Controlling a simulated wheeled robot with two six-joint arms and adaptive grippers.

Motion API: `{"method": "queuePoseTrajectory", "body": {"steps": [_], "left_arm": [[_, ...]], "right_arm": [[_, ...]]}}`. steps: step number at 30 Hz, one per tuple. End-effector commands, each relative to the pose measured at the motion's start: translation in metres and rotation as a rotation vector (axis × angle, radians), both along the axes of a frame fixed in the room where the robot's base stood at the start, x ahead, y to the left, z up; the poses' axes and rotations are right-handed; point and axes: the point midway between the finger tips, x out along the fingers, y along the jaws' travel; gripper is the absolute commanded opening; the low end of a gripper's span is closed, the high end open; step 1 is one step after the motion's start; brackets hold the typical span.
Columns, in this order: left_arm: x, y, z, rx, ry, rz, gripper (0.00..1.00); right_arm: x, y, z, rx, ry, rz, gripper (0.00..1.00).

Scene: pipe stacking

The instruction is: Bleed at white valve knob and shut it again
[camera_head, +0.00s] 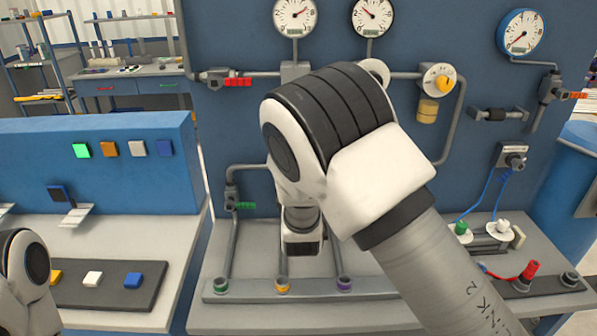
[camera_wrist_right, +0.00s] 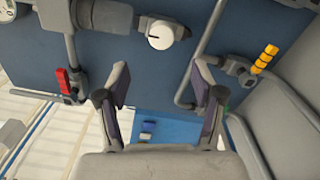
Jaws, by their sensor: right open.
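A white round valve knob (camera_wrist_right: 160,34) shows in the right wrist view, on a fitting along a thick grey pipe at the top of the picture. My right gripper (camera_wrist_right: 160,82) is open and empty, with its two fingers spread either side of the picture's middle. The knob lies ahead of the fingertips and apart from them. In the head view my right arm covers the panel's middle, and I cannot make out its gripper there. Part of my left arm shows at the lower left, but its gripper is not in view.
In the right wrist view a red lever valve (camera_wrist_right: 65,82) is at left and a yellow-handled valve (camera_wrist_right: 264,60) at right. The head view shows gauges (camera_head: 372,15) above, a green knob (camera_head: 461,228) at right, and a workbench (camera_head: 110,240) at left.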

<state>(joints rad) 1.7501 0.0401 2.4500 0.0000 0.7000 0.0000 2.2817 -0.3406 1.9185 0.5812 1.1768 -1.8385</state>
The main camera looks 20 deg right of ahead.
Motion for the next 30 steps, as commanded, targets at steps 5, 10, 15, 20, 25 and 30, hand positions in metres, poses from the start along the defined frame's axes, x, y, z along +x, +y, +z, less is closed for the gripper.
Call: {"method": "queuePoseTrajectory", "body": {"steps": [5,10,15,20,25,30], "left_arm": [[0.0,0.0,0.0,0.0,0.0,0.0,0.4],[0.0,0.0,0.0,0.0,0.0,0.0,0.4],[0.0,0.0,0.0,0.0,0.0,0.0,0.4],[0.0,0.0,0.0,0.0,0.0,0.0,0.4],[0.0,0.0,0.0,0.0,0.0,0.0,0.4],[0.0,0.0,0.004,0.0,0.0,0.0,0.4]], "right_arm": [[-0.005,0.001,0.0,0.0,0.0,-0.001,0.67],[-0.004,0.001,0.0,0.0,0.0,-0.001,0.67],[-0.004,0.001,0.0,0.001,0.0,0.0,0.67],[-0.004,0.001,0.0,0.134,-0.037,0.0,0.67],[0.005,0.005,0.005,0.666,-0.195,0.016,0.67],[0.023,0.005,0.011,1.265,-0.368,0.03,0.67]]}}
